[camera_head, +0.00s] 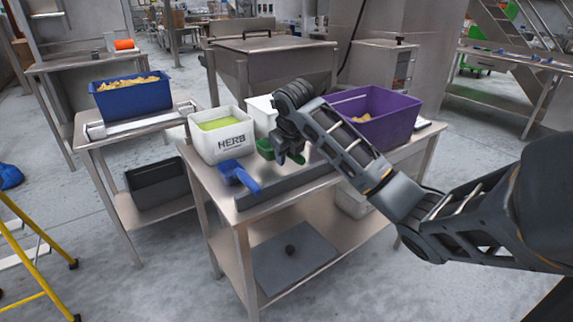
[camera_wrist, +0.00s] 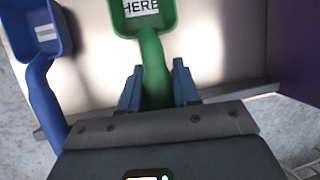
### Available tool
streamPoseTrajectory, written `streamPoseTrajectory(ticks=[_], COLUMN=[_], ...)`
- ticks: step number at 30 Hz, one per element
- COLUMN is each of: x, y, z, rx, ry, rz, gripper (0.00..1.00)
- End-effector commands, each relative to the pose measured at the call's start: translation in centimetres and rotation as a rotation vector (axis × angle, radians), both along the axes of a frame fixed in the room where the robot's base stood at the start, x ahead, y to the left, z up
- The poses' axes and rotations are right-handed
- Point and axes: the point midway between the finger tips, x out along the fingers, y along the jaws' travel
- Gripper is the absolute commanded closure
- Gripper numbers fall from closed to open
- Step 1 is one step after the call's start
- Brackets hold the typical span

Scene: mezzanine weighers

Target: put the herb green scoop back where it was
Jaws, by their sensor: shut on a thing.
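In the head view the green bowl (camera_head: 265,148) shows just left of my gripper (camera_head: 287,150), right of the white HERB tub (camera_head: 217,135) with green contents. My gripper hides part of the scoop. I cannot tell whether the scoop touches the steel table (camera_head: 222,206) or hangs just above it.
A blue scoop (camera_head: 238,176) lies left of the green one, near the dark ledge (camera_head: 290,188) at the table's front edge. A white tub (camera_head: 262,110) stands behind my gripper. A purple crate (camera_head: 400,122) stands to the right. A blue crate (camera_head: 133,98) is on the left table.

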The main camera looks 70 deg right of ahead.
Motion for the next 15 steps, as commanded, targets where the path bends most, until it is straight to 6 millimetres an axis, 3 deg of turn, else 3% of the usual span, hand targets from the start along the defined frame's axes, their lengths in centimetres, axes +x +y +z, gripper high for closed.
streamPoseTrajectory(ticks=[6,15], x=[-0.1,0.0], y=[0.0,0.1], z=[-3.0,-3.2], rx=[0.002,0.0], ry=[0.001,0.0], rz=[-0.002,-0.001], gripper=[1.0,1.0])
